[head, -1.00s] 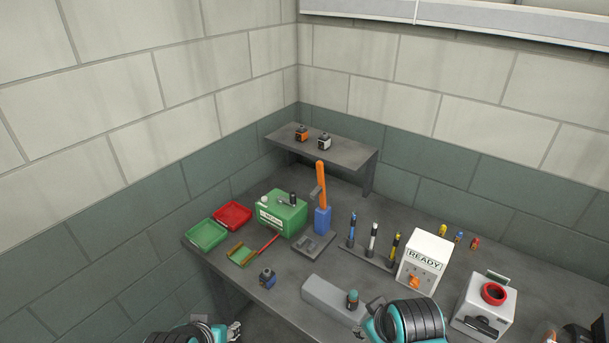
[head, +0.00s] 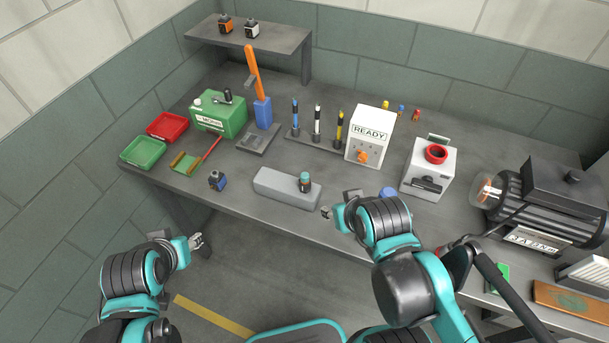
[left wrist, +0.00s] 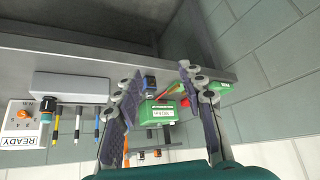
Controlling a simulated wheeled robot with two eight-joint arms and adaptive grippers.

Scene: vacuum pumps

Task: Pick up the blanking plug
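I cannot tell for sure which piece is the blanking plug. A small blue round piece (head: 388,193) shows on the bench just behind my right gripper, partly hidden by it. A dark cylinder with a teal top (head: 305,182) stands on the long grey block (head: 270,187). My left gripper (head: 198,243) is in front of the bench edge, over the floor. In the left wrist view its fingers (left wrist: 160,100) are spread with nothing between them. My right gripper (head: 338,204) is at the bench's front edge, right of the grey block, its fingers apart and empty.
Small yellow (head: 385,104), blue (head: 401,110) and red (head: 416,115) pieces stand behind the white READY box (head: 370,137). Trays, a green case (head: 219,115) and an upright orange-handled tool (head: 254,75) are left. A white unit with a red ring (head: 430,172) and large pump (head: 550,195) stand right.

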